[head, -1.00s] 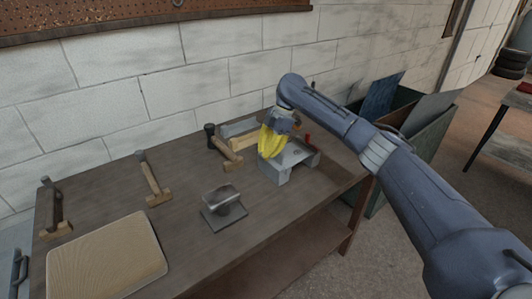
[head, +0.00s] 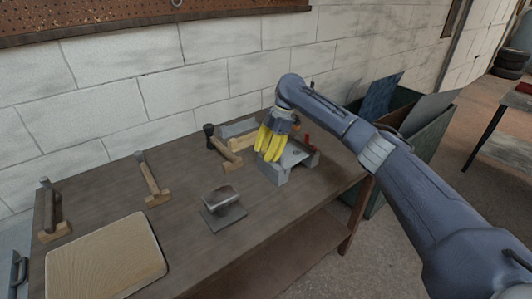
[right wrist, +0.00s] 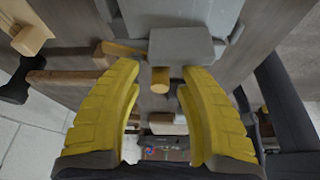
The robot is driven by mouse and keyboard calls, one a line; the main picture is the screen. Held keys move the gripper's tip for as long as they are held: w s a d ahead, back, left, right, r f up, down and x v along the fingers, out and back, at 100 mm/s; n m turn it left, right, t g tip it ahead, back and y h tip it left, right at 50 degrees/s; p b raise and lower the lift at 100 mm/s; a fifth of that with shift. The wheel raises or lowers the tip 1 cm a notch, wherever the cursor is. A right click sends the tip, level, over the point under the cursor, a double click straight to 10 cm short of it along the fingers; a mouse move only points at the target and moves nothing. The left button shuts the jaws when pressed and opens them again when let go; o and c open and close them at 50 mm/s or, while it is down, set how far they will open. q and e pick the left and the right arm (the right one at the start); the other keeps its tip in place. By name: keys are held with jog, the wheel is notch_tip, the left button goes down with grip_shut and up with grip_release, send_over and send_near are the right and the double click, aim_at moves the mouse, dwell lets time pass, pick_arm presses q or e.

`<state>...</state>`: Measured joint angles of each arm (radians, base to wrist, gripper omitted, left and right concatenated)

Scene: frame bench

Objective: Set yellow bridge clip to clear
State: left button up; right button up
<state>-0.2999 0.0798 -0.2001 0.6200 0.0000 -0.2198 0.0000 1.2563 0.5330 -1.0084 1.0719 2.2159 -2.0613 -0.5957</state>
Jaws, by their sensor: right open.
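My right gripper (head: 268,146) has yellow fingers and hangs at the left end of a grey metal fixture (head: 300,156) on the bench. In the right wrist view its fingers (right wrist: 160,105) are apart with nothing clamped between them. A grey block (right wrist: 181,46) lies just beyond the fingertips. A short yellow-brown stub (right wrist: 160,80) shows below it, between the tips, and a yellowish bar (right wrist: 122,49) lies to its left. I cannot tell which of these, if any, is the yellow bridge clip; the fingers hide part of the fixture. My left gripper is not in view.
A red upright part (head: 308,141) stands at the fixture's right. Hammers (head: 153,181) with wooden parts lie to the left. A metal piece on a plate (head: 223,207) and a wooden board (head: 106,258) are in front. A brick wall (head: 130,90) stands behind.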

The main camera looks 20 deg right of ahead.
jog(key=shift+r, duration=0.1)
jog(key=v, duration=1.2)
jog(key=shift+a, duration=0.1)
